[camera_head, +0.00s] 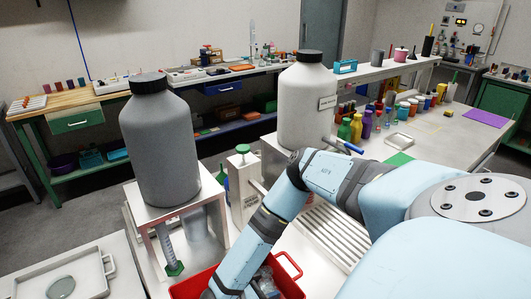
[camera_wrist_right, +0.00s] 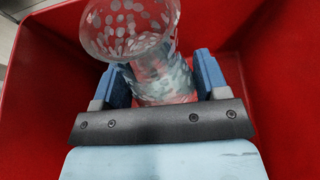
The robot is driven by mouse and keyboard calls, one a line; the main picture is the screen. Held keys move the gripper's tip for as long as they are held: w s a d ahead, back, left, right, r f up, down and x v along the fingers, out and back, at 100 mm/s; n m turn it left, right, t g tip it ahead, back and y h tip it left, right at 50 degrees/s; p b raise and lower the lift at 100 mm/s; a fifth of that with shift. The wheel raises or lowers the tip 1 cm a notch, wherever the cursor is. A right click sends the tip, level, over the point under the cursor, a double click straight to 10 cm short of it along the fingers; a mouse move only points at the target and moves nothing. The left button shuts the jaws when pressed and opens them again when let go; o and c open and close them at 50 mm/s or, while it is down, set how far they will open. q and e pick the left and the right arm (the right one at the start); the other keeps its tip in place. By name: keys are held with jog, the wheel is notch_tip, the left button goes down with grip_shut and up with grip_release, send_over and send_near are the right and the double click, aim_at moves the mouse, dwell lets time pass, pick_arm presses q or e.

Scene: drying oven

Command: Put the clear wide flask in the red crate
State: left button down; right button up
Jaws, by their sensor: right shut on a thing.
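The clear wide flask (camera_wrist_right: 155,70) shows in the right wrist view, see-through with a flared rim and pale speckles. My right gripper (camera_wrist_right: 162,82) is shut on it, with one blue finger on each side. The red crate (camera_wrist_right: 280,90) surrounds the flask and gripper in this view. In the head view the red crate (camera_head: 288,264) is at the bottom centre, and my right forearm reaches down into it, hiding the gripper. I cannot tell whether the flask touches the crate floor. My left gripper is not in view.
A large grey bottle (camera_head: 160,145) stands on a white stand left of the crate. A white bottle (camera_head: 307,105) stands behind my arm. A white tray (camera_head: 65,280) is at the lower left. Several coloured bottles (camera_head: 367,124) line the right bench.

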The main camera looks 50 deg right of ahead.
jog(key=o, duration=1)
jog(key=shift+f, duration=0.1)
jog(key=shift+o, duration=1.1)
jog(key=p+v, duration=0.1)
jog(key=v, duration=1.1)
jog(key=shift+p, duration=0.4)
